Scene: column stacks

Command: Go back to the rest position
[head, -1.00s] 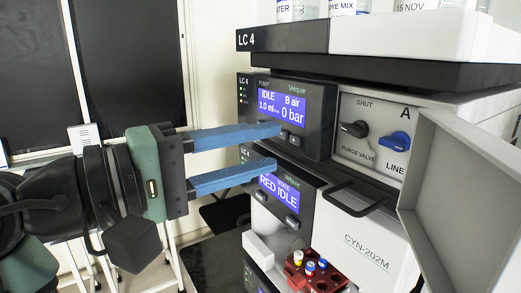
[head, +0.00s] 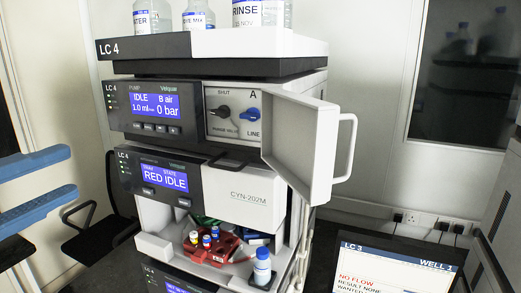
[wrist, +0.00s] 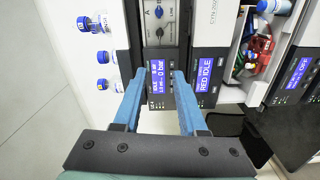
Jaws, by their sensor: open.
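My gripper (head: 72,172) is at the left edge of the head view, with only its two blue fingers showing. The fingers are apart with nothing between them. They point right, toward the LC 4 column stack (head: 218,157), and a gap shows between their tips and the stack. In the wrist view my gripper (wrist: 158,76) is also open and empty. The pump unit (wrist: 158,95) shows past and between its fingertips, with the screen facing me. The rest of my arm is out of the head view.
The grey valve door (head: 292,140) stands open, jutting right with its handle. Bottles (head: 198,15) stand on top of the stack. A red vial rack (head: 212,247) and a capped bottle (head: 262,267) sit low in the stack. An LC 3 screen (head: 385,272) is at lower right. A chair (head: 95,238) stands at left.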

